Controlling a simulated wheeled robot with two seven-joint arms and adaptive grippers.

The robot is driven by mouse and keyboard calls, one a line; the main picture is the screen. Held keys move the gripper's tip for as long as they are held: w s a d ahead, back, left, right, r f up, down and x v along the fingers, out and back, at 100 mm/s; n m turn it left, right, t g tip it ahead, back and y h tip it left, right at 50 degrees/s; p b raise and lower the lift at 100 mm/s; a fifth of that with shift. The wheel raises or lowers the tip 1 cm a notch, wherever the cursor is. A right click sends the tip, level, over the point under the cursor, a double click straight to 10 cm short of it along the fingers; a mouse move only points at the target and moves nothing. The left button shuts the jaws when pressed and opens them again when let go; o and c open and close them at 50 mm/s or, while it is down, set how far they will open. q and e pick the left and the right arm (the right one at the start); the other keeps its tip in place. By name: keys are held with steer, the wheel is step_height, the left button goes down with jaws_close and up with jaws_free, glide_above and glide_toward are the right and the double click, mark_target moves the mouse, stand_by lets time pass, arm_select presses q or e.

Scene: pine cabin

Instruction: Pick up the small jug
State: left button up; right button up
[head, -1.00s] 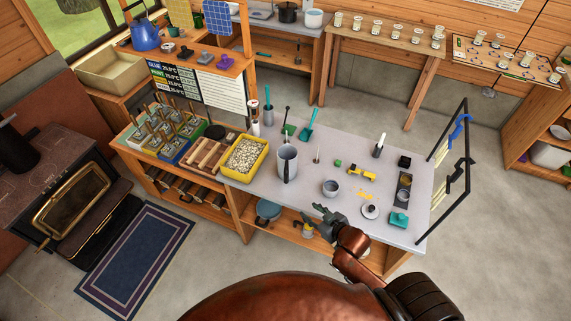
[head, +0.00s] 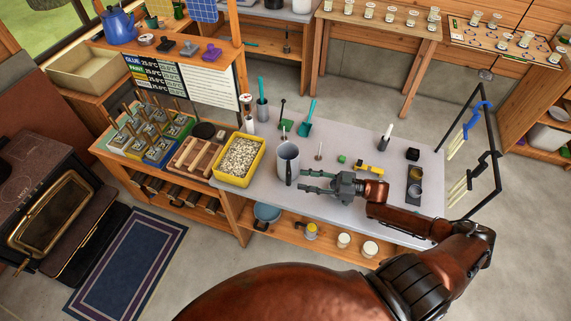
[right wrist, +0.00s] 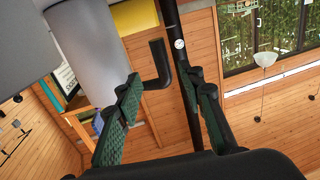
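The small jug (head: 288,160) is a tall grey cylinder with a dark handle. It stands upright on the grey tabletop, right of the yellow tray. My right gripper (head: 304,181) is just right of it, with its fingers pointing left at the handle side. In the right wrist view the jug's grey body (right wrist: 95,55) fills the upper left. Its black handle (right wrist: 157,62) shows between the two spread fingers of my right gripper (right wrist: 163,82). The gripper is open and empty; contact with the handle cannot be told. My left gripper is not in view.
The yellow tray (head: 241,157) of pale pieces stands left of the jug. A teal scoop (head: 306,122), a yellow toy (head: 369,169) and a dark tray (head: 414,190) are on the table. A black rack (head: 486,150) stands at the right edge. My right arm covers the table's front right.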

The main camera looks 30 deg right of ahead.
mark_target(288, 178)
steer(key=p+x, duration=0.1)
steer(key=x, duration=0.5)
steer(key=shift+s+a+r, duration=0.15)
steer(key=shift+s+r, duration=0.05)
steer(key=shift+w+a+f, duration=0.1)
steer(key=shift+w+a, duration=0.2)
steer(key=shift+a, duration=0.1)
steer(key=shift+d, duration=0.1)
jaws_close()
